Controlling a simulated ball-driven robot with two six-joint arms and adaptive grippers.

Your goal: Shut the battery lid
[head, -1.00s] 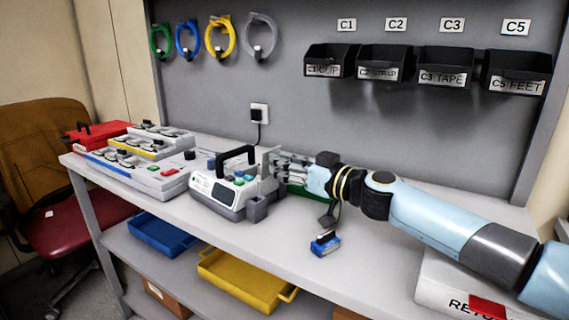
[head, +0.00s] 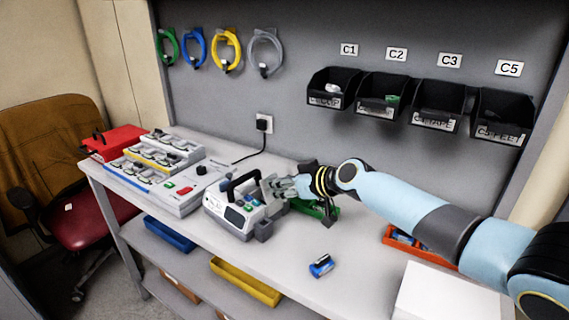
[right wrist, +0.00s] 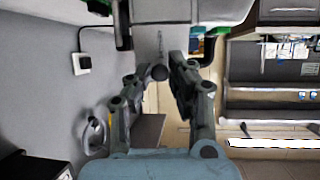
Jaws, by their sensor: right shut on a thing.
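The infusion pump (head: 236,215), a white and grey box with a black carry handle, stands on the bench in the head view. Its grey battery lid (head: 267,190) stands up open at the pump's right end. My right gripper (head: 279,187) is at this end, shut on the lid. In the right wrist view the fingers (right wrist: 156,68) are on either side of a grey panel (right wrist: 160,40), which looks like the lid. The fingers partly hide the lid and the battery opening. My left gripper is not in view.
A blue battery (head: 321,265) lies on the bench in front. A charging station (head: 185,190) stands left of the pump.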

